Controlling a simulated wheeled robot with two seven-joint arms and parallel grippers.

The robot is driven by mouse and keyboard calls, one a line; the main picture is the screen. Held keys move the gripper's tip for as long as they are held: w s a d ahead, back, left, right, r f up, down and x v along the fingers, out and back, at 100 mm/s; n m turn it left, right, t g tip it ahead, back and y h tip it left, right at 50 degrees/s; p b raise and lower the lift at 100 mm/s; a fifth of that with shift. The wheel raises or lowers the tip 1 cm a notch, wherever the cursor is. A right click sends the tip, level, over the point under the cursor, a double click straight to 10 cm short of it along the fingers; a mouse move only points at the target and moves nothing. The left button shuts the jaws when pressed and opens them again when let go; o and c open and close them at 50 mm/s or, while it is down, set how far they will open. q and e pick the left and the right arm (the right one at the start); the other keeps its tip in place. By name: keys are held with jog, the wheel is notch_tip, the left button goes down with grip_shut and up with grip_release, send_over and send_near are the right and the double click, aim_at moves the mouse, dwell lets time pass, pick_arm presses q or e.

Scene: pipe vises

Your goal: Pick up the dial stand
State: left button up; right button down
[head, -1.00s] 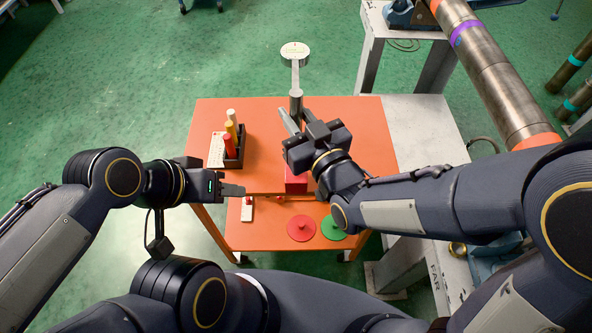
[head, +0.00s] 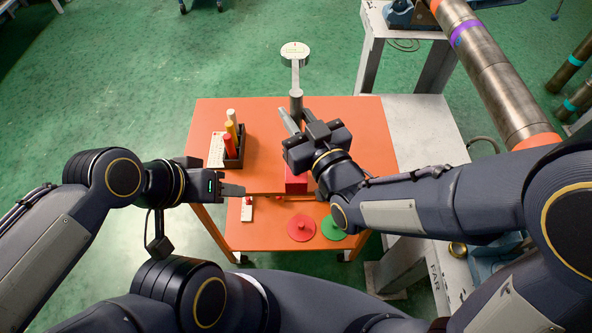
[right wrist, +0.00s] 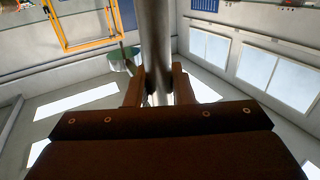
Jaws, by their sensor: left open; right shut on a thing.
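The dial stand (head: 295,76) has a round pale dial on top of a grey metal post. The stand's lower end is hidden behind the gripper in the head view. My left gripper (head: 232,190) is open and empty at the near left edge of the table, well apart from the stand.
The orange table (head: 265,150) holds a dark rack (head: 235,159) of coloured markers and a white card (head: 217,150). A red block (head: 296,184) sits near its front edge. The lower shelf carries red (head: 301,228) and green discs (head: 333,229). A large pipe (head: 495,75) runs at the right.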

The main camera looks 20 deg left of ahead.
jog(key=shift+r, duration=0.2)
